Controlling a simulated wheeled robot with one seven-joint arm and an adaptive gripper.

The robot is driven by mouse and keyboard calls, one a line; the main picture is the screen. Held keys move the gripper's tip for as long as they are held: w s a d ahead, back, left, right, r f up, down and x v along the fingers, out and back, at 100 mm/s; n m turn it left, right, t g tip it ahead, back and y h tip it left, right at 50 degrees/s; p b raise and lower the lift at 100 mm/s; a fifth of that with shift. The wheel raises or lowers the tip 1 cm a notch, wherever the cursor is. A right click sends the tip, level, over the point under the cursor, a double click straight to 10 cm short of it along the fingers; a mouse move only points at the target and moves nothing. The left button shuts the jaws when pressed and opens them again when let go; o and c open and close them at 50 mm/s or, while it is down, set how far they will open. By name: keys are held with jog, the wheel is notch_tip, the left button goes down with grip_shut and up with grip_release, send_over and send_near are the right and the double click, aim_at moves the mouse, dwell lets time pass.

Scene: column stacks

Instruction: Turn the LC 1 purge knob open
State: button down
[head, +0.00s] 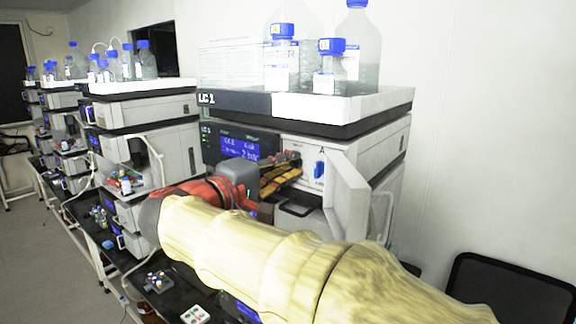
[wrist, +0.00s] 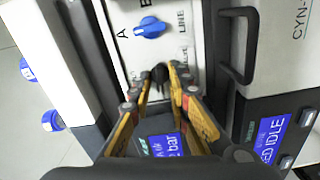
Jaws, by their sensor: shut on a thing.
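The LC 1 stack (head: 300,104) stands in the middle of the head view, with an "LC 1" label on its top tray. In the wrist view, a round black knob (wrist: 160,72) sits on the white valve panel (wrist: 185,38). My gripper (wrist: 162,78) has its yellow fingers closed around this knob, one on each side. The fingers partly hide the knob, and its turn angle cannot be read. In the head view, my gripper (head: 292,167) reaches the front panel. A blue selector knob (wrist: 150,27), marked A and B, is close by; it also shows in the head view (head: 319,169).
An open white door (head: 348,195) stands to the right of the panel. A black handle (wrist: 240,45) juts out near my gripper. Bottles with blue caps (head: 330,68) stand on top. More stacks (head: 140,105) line the left side. Small items lie on the dark bench (head: 172,300).

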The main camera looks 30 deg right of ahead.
jog(key=c, duration=2)
grip_release()
jog(key=shift+a, duration=0.15)
jog(key=v, duration=1.1)
jog(key=shift+s+a, duration=0.1)
jog(key=shift+a, duration=0.3)
